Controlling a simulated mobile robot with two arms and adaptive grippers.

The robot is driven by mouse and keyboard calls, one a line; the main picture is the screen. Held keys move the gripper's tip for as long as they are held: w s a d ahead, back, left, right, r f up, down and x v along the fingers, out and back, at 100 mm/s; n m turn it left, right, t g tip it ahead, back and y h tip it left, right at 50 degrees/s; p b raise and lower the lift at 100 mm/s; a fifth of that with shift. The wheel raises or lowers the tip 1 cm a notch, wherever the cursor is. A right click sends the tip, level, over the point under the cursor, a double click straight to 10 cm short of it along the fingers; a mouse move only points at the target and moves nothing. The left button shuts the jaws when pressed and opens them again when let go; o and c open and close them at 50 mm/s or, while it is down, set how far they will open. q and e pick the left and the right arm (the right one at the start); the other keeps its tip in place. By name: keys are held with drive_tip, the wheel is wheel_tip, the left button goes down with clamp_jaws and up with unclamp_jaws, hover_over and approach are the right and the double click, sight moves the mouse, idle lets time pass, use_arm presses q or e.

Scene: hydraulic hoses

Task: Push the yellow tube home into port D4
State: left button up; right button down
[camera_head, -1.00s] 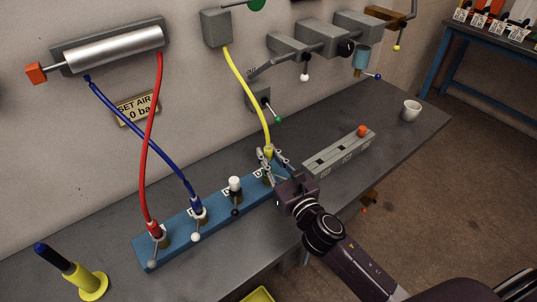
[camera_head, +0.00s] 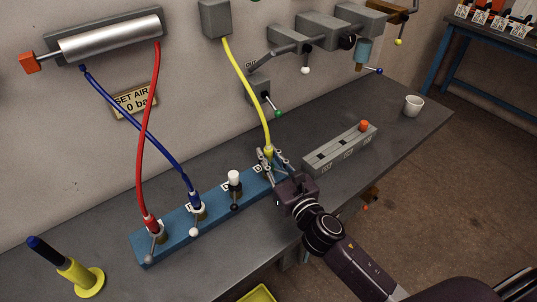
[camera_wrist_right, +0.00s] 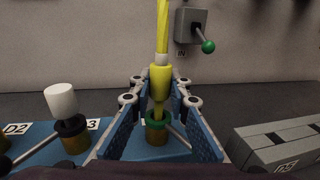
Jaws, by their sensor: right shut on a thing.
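The yellow tube (camera_head: 250,93) hangs from a grey wall box and runs down to my right gripper (camera_head: 270,157). In the right wrist view, the gripper (camera_wrist_right: 160,92) is shut on the tube's yellow end fitting (camera_wrist_right: 161,82), which stands roughly upright between the fingers. Below it is port D4, a brass socket with a green ring (camera_wrist_right: 157,118), at the right end of the blue block (camera_head: 167,238). The fitting's narrow tip reaches the green ring in the picture; how deep it sits I cannot tell. My left gripper is not in view.
Port D3 has a white cap (camera_head: 234,177). Blue (camera_head: 135,130) and red (camera_head: 143,140) hoses are in the block's left ports. A grey slotted rail (camera_head: 340,150) lies to the right. A white cup (camera_head: 413,105) stands at the back right. A yellow-based stand (camera_head: 88,284) is front left.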

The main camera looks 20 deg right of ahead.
drive_tip(key=shift+f+b, duration=0.55)
drive_tip(key=shift+f, duration=0.15)
drive_tip(key=c, duration=1.7)
unclamp_jaws()
drive_tip(key=shift+c, duration=0.2)
drive_tip(key=shift+s, duration=0.1)
drive_tip(key=s+d, duration=0.1)
drive_tip(key=s, duration=1)
drive_tip(key=shift+s+d, duration=0.4)
